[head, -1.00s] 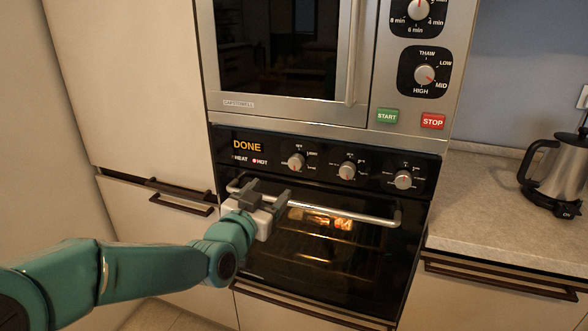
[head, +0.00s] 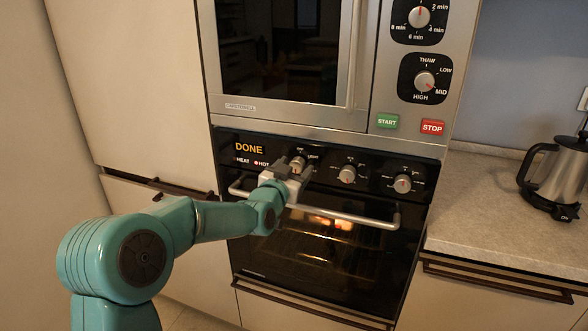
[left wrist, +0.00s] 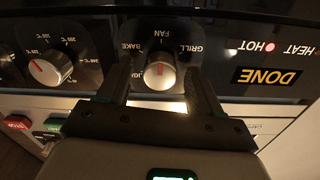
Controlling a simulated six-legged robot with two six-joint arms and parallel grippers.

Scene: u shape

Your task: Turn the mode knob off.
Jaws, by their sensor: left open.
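The mode knob (head: 298,161) is the leftmost of three knobs on the black oven panel, under the microwave. In the left wrist view, which shows the panel upside down, the silver knob (left wrist: 160,76) has FAN, BAKE and GRILL printed around it. Its red mark appears to face FAN. My left gripper (head: 295,168) is at this knob. In the left wrist view its open fingers (left wrist: 157,70) stand on either side of the knob; I cannot tell whether they touch it. The knob's lower part in that view is partly hidden. My right gripper is not in view.
The oven handle bar (head: 345,215) runs just below my left gripper. The middle knob (head: 347,174) and right knob (head: 403,184) are beside it. The display (head: 249,149) reads DONE, with a red HOT light. A kettle (head: 556,175) stands on the right counter.

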